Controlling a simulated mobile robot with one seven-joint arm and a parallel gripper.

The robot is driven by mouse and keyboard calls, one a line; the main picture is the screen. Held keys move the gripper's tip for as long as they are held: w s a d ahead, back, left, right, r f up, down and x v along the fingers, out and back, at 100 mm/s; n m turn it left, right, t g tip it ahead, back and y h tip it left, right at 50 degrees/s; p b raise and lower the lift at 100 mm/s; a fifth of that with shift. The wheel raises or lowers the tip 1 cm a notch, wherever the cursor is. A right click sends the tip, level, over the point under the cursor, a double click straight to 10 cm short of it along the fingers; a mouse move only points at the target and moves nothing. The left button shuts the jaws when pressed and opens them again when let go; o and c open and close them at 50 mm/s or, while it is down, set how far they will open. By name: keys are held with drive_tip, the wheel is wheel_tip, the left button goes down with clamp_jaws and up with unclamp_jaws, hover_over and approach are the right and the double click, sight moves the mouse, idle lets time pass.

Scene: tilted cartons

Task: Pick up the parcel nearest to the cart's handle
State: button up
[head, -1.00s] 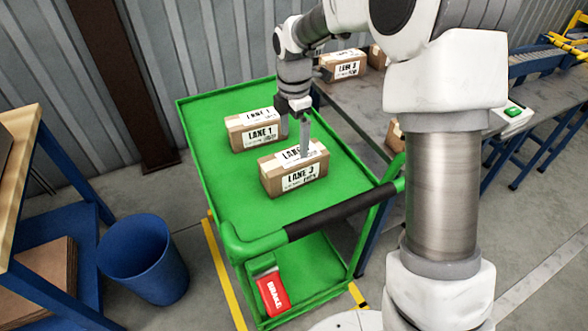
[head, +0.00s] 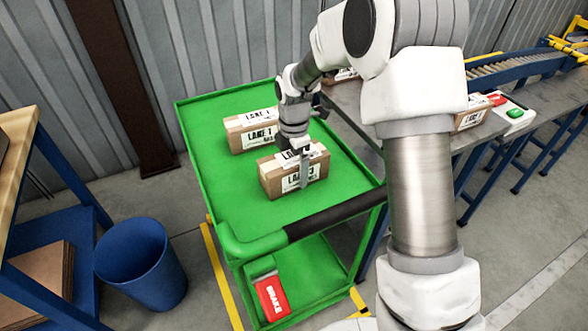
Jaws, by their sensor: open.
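The green cart (head: 222,195) carries two brown parcels on its top deck. The parcel marked LANE 3 (head: 272,180) is nearer the cart's handle (head: 330,213), a dark grip on a green bar. The parcel marked LANE 1 (head: 240,134) lies farther back. My gripper (head: 299,163) is open at the LANE 3 parcel, pointing down. One finger shows in front of the parcel's label side and covers part of its print. The other finger is hidden, so I cannot tell whether the jaws straddle the parcel or touch it.
A blue bin (head: 142,265) and a wooden-topped bench (head: 25,135) stand at the left. A red BRAKE box (head: 271,297) sits on the cart's lower shelf. Right of the cart is a grey table with another parcel (head: 468,119); a roller conveyor (head: 510,68) lies beyond.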

drive_tip(key=c, duration=1.4)
drive_tip(key=shift+c, duration=0.4)
drive_tip(key=shift+r, duration=0.15)
